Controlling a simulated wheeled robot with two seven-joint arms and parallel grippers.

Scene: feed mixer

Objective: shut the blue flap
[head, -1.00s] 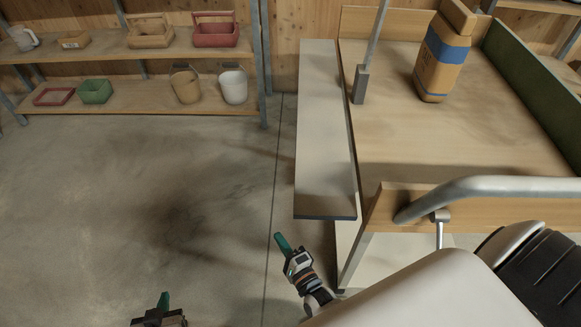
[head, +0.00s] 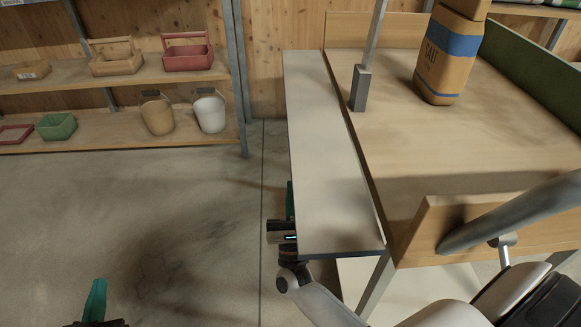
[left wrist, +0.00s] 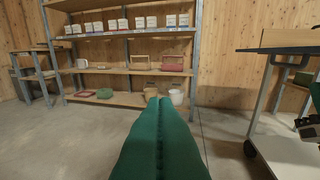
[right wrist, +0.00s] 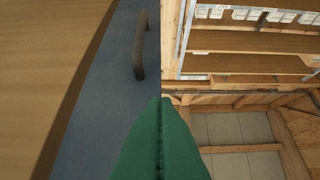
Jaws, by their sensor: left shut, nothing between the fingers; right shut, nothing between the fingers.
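The flap (head: 325,160) sticks out flat from the left side of the wooden bench, pale on top with a dark blue front edge. In the right wrist view its blue face (right wrist: 95,95) fills the left part and carries a dark bar handle (right wrist: 140,48). My right gripper (head: 290,200) is shut and empty at the flap's outer left edge, partly hidden by it. Its green fingers (right wrist: 164,102) show close to the blue face; contact cannot be told. My left gripper (head: 96,290) is shut and empty over the floor at lower left, its fingers (left wrist: 157,102) pointing towards the shelves.
The bench top (head: 430,150) bears an orange sack (head: 450,55) and a metal post (head: 362,85). A grey handrail (head: 520,210) crosses the near right. Shelves (head: 90,125) with baskets and buckets stand at the back left. The floor left of the flap is clear.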

